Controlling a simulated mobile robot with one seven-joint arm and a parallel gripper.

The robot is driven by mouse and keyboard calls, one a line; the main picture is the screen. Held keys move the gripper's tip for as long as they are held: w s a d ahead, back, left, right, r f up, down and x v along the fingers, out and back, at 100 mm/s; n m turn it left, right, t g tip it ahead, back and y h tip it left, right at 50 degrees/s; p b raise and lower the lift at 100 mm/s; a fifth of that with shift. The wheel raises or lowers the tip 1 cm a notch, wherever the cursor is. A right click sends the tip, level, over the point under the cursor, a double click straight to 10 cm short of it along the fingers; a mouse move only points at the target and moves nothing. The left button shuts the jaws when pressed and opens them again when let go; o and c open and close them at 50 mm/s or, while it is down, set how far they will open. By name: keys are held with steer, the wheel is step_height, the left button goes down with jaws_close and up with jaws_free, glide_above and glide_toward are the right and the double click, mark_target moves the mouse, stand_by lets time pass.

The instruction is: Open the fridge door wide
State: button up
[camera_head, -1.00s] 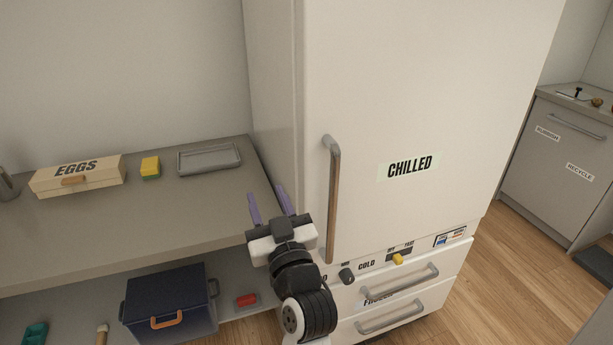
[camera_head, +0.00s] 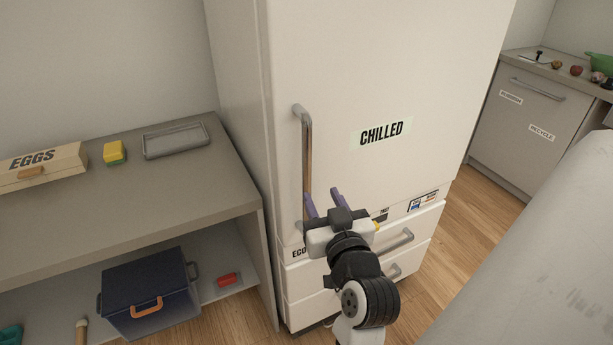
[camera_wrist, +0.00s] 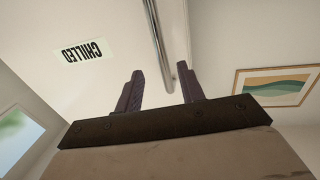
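The fridge door (camera_head: 430,60) is a tall white panel labelled CHILLED, and it looks shut. Its long vertical bar handle (camera_head: 308,140) runs along the door's left side; in the wrist view the handle (camera_wrist: 157,45) comes down toward the gap between the fingers. My gripper (camera_head: 325,200) has two purple fingers, spread apart and empty, close to the lower part of the handle. In the wrist view my gripper (camera_wrist: 162,85) is open, with the handle's end showing between and beyond the fingertips. I cannot tell whether it touches the handle. The handle's lower end is partly hidden by my gripper in the head view.
A counter (camera_head: 180,190) at left holds an EGGS box (camera_head: 45,165), a sponge (camera_head: 115,152) and a grey tray (camera_head: 175,140). A blue bin (camera_head: 145,290) sits on the shelf below. Freezer drawers (camera_head: 400,240) are under the door. Floor (camera_head: 480,220) is clear at right.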

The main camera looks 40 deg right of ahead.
mark_target(308, 167)
steer(key=p+x, duration=0.1)
steer(key=x, duration=1)
steer(key=shift+w+r+p, duration=0.1)
steer(key=shift+r+p, duration=0.05)
steer(key=shift+p, duration=0.25)
steer(key=shift+w+d, duration=0.2)
steer(key=shift+w, duration=0.1)
steer(key=shift+c, duration=0.2)
jaws_close()
